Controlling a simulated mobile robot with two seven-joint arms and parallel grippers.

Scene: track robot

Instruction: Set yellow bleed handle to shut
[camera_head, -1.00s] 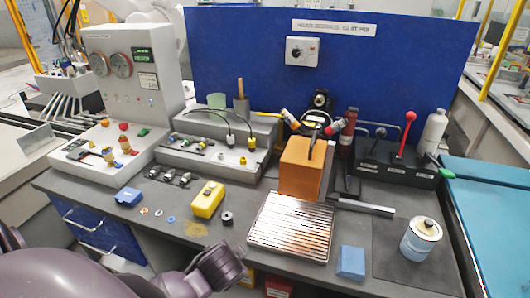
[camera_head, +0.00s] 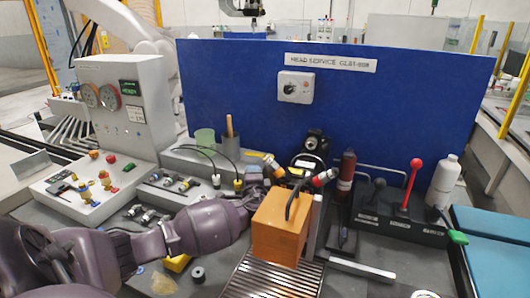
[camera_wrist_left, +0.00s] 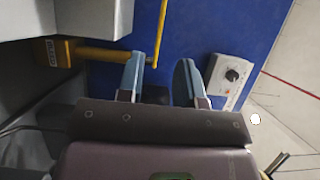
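My left gripper (camera_head: 262,174) reaches in from the left, just behind and left of the orange block, near the hose fittings at the foot of the blue panel. In the left wrist view its two blue-grey fingers are apart (camera_wrist_left: 158,76), with no object clearly clamped between them. A yellow labelled body (camera_wrist_left: 60,53) with a yellow bar (camera_wrist_left: 105,55) lies at upper left there. The bar's end reaches past the left fingertip, where a thin yellow rod (camera_wrist_left: 161,30) runs upward. Contact cannot be told. In the head view a yellow piece (camera_head: 256,154) shows just above my gripper. My right gripper is out of view.
The orange block (camera_head: 280,235) with a black handle stands close right of my gripper. The blue panel (camera_head: 380,100) rises behind, with a dial box (camera_head: 295,88). A grey console (camera_head: 110,110) is left; a red lever (camera_head: 411,185) stands right.

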